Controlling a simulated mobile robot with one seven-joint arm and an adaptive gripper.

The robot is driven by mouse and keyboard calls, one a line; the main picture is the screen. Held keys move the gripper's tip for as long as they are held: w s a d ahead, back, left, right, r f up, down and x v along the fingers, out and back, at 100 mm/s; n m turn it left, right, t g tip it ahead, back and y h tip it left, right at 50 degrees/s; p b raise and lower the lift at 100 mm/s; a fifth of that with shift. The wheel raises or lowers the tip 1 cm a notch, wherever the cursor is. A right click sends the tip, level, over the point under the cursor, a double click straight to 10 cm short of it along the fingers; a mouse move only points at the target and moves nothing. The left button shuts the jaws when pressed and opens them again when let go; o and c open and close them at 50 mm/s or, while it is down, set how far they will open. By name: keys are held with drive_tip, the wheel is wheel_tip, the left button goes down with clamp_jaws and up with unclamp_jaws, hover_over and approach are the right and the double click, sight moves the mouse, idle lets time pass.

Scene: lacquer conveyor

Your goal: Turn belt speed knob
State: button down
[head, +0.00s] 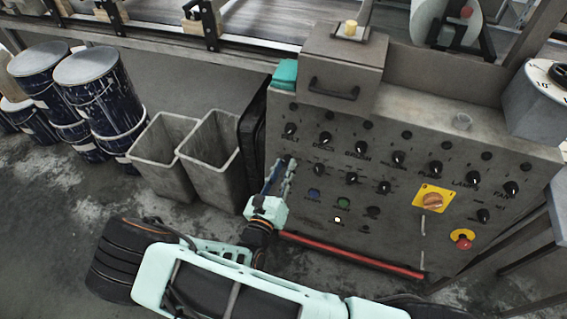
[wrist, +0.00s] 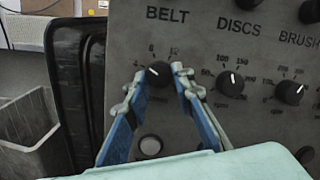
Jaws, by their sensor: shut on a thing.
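The belt speed knob (wrist: 158,74) is a small round black knob with a white pointer mark, under the word BELT on the grey control panel (head: 400,215). A numbered scale surrounds it, and its pointer leans up and to the left. My gripper (wrist: 159,75) has one blue finger on each side of the knob and is shut on it. In the head view my gripper (head: 289,162) reaches the panel's left side, and its fingertips cover the knob there.
The DISCS knob (wrist: 230,83) sits close to the right finger, with the BRUSH knob (wrist: 290,92) beyond it. A round button (wrist: 150,146) lies below, between the fingers. Grey bins (head: 208,150) stand left of the panel, and a red bar (head: 350,255) runs below.

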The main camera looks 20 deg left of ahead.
drive_tip(key=n+p, duration=0.1)
drive_tip(key=n, duration=0.1)
drive_tip(key=n+y+p, duration=0.1)
drive_tip(key=n, duration=0.2)
drive_tip(key=n+y+p, duration=0.1)
drive_tip(key=n, duration=0.1)
drive_tip(key=shift+d+r+n+g+p, duration=0.2)
drive_tip(key=shift+r+n+g+p, duration=0.1)
drive_tip(key=shift+p, duration=0.1)
drive_tip(key=n+p, duration=0.2)
drive_tip(key=n, duration=0.2)
drive_tip(key=shift+n+g+y, duration=0.3)
drive_tip(key=shift+y, duration=0.1)
drive_tip(key=shift+d+n+g+p, duration=0.1)
drive_tip(key=shift+n+g+p, duration=0.2)
drive_tip(key=shift+n+p, duration=0.55)
drive_tip(key=shift+f+n, duration=0.1)
drive_tip(key=shift+n, duration=0.35)
drive_tip(key=c, duration=1.7)
unclamp_jaws()
drive_tip(key=shift+o, duration=0.2)
drive_tip(key=s+d+r, duration=0.1)
drive_tip(key=s, duration=1.1)
drive_tip(key=shift+d+r, duration=0.15)
drive_tip(key=shift+d, duration=0.05)
